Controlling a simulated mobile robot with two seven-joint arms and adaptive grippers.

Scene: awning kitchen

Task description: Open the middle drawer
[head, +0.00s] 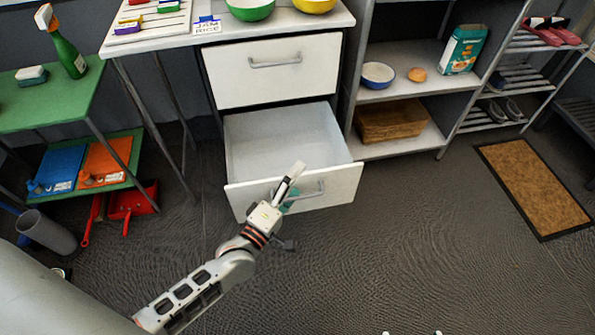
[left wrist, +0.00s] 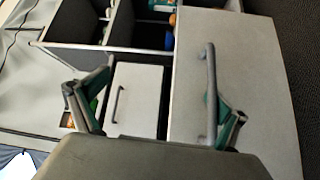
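The white drawer unit holds a shut upper drawer (head: 273,70) with a bar handle. The drawer below it (head: 290,150) is pulled well out and looks empty. Its front has a bar handle (head: 305,195), which also shows in the left wrist view (left wrist: 211,85). My left gripper (head: 292,203) is at this front, beside the handle. In the left wrist view its fingers are wide apart, and the right one is at or very near the handle; contact is unclear. Two pale tips at the bottom edge of the head view look like my right gripper (head: 411,333), apart.
A green table (head: 60,105) with a spray bottle (head: 63,45) stands left, a red dustpan (head: 132,200) below it. Shelves with a basket (head: 390,122) stand right. A brown mat (head: 533,185) lies on the floor. The floor right of the open drawer is clear.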

